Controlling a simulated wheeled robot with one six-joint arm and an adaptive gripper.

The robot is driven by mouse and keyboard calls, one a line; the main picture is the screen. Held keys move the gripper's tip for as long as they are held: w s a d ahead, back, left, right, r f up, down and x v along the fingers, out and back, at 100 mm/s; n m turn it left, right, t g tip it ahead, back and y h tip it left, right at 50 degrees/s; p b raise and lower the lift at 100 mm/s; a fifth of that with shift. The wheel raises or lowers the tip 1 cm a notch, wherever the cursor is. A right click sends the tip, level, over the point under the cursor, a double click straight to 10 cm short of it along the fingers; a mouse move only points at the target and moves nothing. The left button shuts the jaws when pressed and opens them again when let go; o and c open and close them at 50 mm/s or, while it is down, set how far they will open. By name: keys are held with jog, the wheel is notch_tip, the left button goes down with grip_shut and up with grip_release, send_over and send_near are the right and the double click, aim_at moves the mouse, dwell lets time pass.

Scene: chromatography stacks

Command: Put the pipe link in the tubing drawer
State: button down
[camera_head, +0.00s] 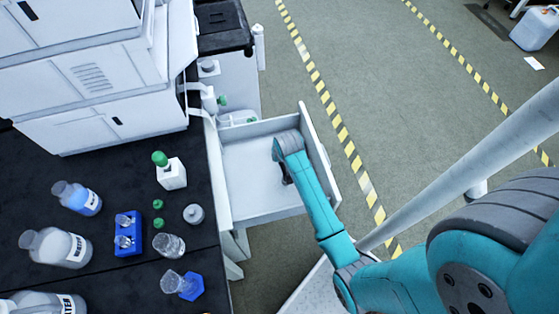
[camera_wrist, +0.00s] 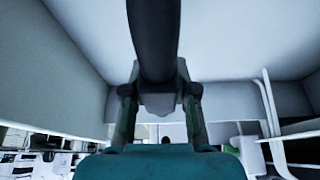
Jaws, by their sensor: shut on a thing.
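The tubing drawer (camera_head: 246,172) is pulled open in the head view, white and empty-looking inside, with its front panel to the right. My gripper (camera_head: 287,179) is over or inside the drawer, near its front panel, mostly hidden by my own arm. In the wrist view my gripper (camera_wrist: 160,96) is shut on a dark, thick tube-like piece, the pipe link (camera_wrist: 154,38), which extends up the picture in front of pale drawer surfaces. I cannot tell whether the pipe link touches the drawer floor.
White chromatography units (camera_head: 100,80) stand behind. Green-capped bottles (camera_head: 222,101) sit beyond the drawer.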

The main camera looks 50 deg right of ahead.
jog(key=shift+f, duration=1.6)
jog(key=shift+f, duration=0.1)
jog(key=c, duration=0.9)
grip_release()
